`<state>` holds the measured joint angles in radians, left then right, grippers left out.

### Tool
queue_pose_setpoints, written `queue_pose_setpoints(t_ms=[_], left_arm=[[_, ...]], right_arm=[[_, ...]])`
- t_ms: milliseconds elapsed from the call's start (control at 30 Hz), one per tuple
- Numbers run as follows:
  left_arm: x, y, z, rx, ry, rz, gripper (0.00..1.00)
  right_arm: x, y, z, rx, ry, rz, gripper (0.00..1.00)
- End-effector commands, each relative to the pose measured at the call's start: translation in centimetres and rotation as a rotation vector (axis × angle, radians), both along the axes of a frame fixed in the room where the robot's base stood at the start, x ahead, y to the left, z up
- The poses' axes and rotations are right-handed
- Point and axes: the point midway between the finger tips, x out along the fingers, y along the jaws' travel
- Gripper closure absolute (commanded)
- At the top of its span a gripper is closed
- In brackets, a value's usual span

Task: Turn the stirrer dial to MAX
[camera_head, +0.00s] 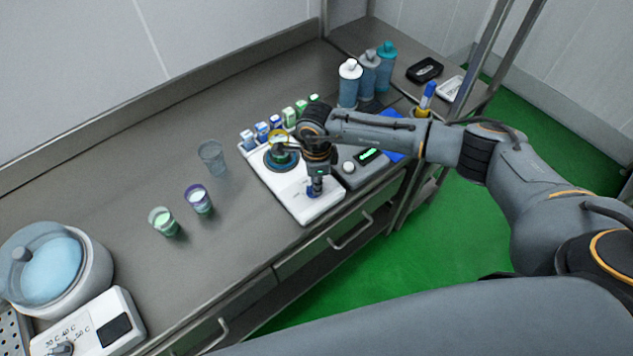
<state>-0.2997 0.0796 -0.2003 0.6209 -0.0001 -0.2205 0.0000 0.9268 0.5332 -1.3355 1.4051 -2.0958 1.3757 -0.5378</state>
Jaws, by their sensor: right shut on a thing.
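The stirrer (285,191) is a white box near the front edge of the steel bench, with a dark round plate and a vessel (280,157) with a yellowish rim on it. My right gripper (316,188) reaches down over the front end of the stirrer, its arm coming in from the right. It is shut on the stirrer dial, a small dark blue knob (311,192) mostly hidden by the fingers. The dial's marks and pointer cannot be read. My left gripper is not in view.
Three cups, one clear (212,157), one purple (199,199) and one green (163,221), stand left of the stirrer. Several small bottles (289,115) stand behind it. A grey device (361,164) with a green display is close on its right. A lidded bath (52,268) stands far left.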

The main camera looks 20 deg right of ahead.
Motion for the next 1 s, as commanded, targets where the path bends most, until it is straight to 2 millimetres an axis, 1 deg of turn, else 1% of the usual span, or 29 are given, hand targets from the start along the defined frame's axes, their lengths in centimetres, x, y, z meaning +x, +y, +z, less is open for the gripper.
queue_pose_setpoints(t_ms=[267,467,667,1000], left_arm=[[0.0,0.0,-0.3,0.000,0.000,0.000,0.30],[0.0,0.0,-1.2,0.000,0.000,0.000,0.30],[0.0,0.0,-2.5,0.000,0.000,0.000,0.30],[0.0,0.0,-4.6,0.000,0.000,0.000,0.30]], right_arm=[[0.0,0.0,-0.1,0.001,-0.001,-0.032,1.00],[-0.1,0.0,-0.2,0.001,-0.001,-0.132,1.00],[-0.2,0.1,-0.2,0.001,-0.001,-0.297,1.00],[-0.4,0.2,-0.2,0.000,-0.002,-0.622,1.00]])
